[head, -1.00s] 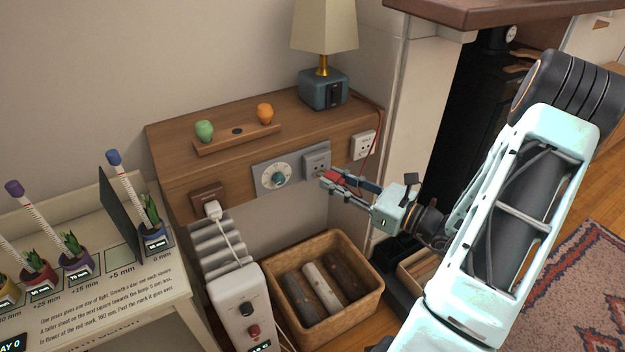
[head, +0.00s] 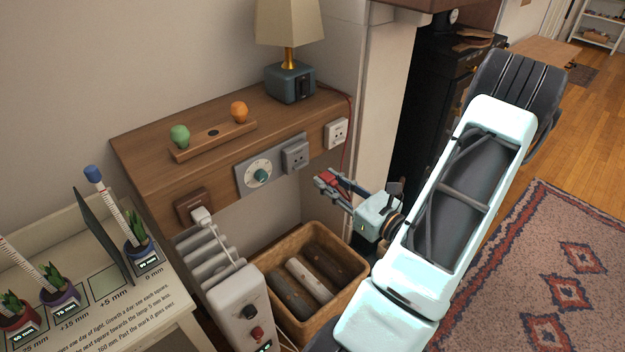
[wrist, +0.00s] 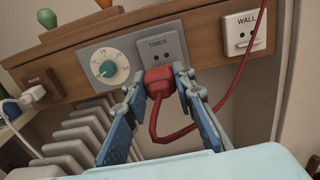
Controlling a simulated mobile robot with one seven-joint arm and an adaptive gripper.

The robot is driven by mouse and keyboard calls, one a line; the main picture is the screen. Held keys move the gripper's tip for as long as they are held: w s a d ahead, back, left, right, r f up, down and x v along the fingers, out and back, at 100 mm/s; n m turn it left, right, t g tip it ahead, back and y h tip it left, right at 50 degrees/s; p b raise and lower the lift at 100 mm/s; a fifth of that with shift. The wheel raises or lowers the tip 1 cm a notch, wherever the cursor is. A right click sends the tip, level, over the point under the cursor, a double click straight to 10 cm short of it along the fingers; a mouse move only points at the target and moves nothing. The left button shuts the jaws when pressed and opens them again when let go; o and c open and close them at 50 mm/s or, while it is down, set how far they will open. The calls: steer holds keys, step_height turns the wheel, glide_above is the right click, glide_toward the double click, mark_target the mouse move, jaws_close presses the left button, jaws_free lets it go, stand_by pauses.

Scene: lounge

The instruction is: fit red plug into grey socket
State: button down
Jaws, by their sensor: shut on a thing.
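The red plug (wrist: 158,80) is held between the fingers of my gripper (wrist: 160,92), which is shut on it; its red cord loops down below and then up to the right. The grey socket (wrist: 163,44), labelled TIMER, is just beyond and above the plug in the wrist view. In the head view the grey socket (head: 296,156) is on the front of the wooden shelf unit, and the red plug (head: 325,177) is in front of it, lower and to the right, with a visible gap. The plug's pins are hidden.
A white WALL socket (head: 336,132) is right of the grey one, a timer dial (head: 260,174) left. Below are a log basket (head: 352,292) and a white heater (head: 236,300). A lamp (head: 290,82) stands on the shelf. The red cord hangs near my gripper.

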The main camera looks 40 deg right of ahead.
steer(key=shift+w+a+b, duration=0.2)
steer(key=shift+w+b, duration=0.1)
steer(key=shift+w, duration=2.6)
steer(key=shift+w+a, duration=0.1)
steer(key=shift+w, duration=1.35)
steer(key=c, duration=1.5)
jaws_free()
steer(key=shift+c, duration=0.2)
steer(key=shift+s+d+p, duration=0.15)
steer(key=shift+s+p, duration=0.1)
steer(key=shift+s, duration=1.25)
steer(key=shift+s+d+p, duration=0.1)
steer(key=shift+s+p, duration=0.15)
steer(key=shift+s, duration=1.25)
